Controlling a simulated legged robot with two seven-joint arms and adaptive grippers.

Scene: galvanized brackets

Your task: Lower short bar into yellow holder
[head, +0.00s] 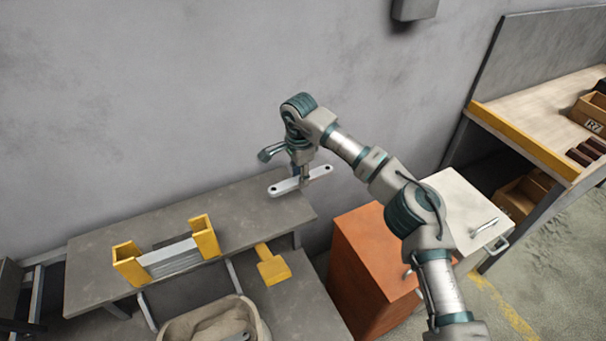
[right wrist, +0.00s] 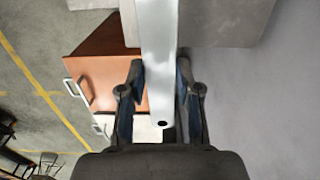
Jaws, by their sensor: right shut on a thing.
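The short bar (head: 285,187) is a flat light-grey strip with a hole near each end. In the right wrist view the bar (right wrist: 159,60) runs up the picture between the fingers (right wrist: 160,95), with one hole near the palm. The yellow holder (head: 205,238) stands on the bench well to the left, apart from the held bar. It has two upright yellow ends, with grey bars stacked between them. My left gripper is not in view.
The bench top (head: 255,205) between holder and held bar is clear. A yellow paddle-shaped piece (head: 272,266) lies in front. A beige bin (head: 175,330) holding metal parts is at the bottom. An orange-sided cabinet (head: 365,265) stands right of the bench; a wall rises behind.

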